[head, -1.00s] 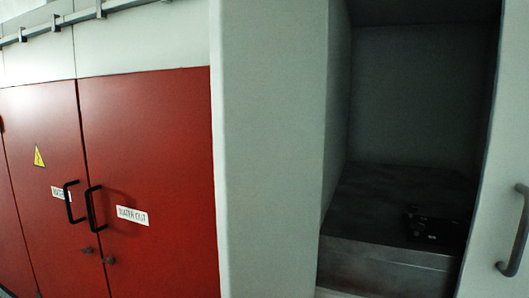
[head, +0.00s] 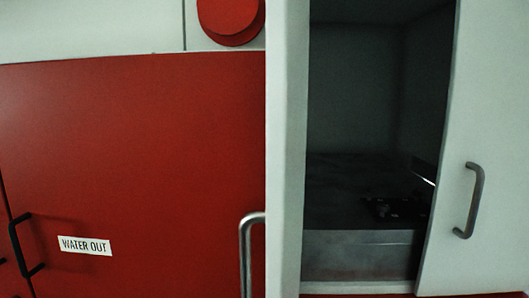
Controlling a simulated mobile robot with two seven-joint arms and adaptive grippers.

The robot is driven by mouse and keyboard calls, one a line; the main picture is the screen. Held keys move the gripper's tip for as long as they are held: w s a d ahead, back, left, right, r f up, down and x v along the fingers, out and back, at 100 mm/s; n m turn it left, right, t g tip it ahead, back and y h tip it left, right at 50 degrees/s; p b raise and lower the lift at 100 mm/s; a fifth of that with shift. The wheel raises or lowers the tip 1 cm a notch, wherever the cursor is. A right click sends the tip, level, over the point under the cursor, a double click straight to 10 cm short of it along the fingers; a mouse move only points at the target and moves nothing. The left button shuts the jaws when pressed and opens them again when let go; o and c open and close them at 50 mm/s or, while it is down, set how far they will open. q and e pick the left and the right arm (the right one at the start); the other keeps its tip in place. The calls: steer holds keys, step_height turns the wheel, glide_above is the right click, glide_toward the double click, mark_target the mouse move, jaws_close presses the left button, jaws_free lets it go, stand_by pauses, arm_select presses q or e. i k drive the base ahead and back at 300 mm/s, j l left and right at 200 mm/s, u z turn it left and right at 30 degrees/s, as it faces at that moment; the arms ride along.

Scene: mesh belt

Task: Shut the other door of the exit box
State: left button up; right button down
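The exit box is a pale cabinet with a dark interior (head: 350,90). Its left door (head: 286,150) stands open and is seen nearly edge-on, with a grey bar handle (head: 250,250) showing on its left side. Its right door (head: 485,110) is a pale panel across the right part of the front and looks shut. It has a grey handle (head: 472,200). The left part of the opening is uncovered. Neither of my grippers is in view.
Inside the box is a dark ledge with a pale front face (head: 355,255) and a small black object (head: 395,207) on top. To the left are red cabinet doors (head: 140,150) with a black handle (head: 25,245) and a "WATER OUT" label (head: 84,246). A round red part (head: 231,18) is above.

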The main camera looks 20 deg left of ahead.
mark_target(288, 28)
steer(key=k+j+z, duration=0.1)
steer(key=j, duration=0.25)
steer(key=k+j, duration=0.1)
steer(key=j, duration=0.2)
steer(key=j+z, duration=0.15)
steer(key=j, duration=0.2)
steer(key=k+j, duration=0.2)
steer(key=l+z, duration=0.1)
steer(key=l, duration=0.2)
steer(key=k+l+z, duration=0.1)
steer(key=l, duration=0.2)
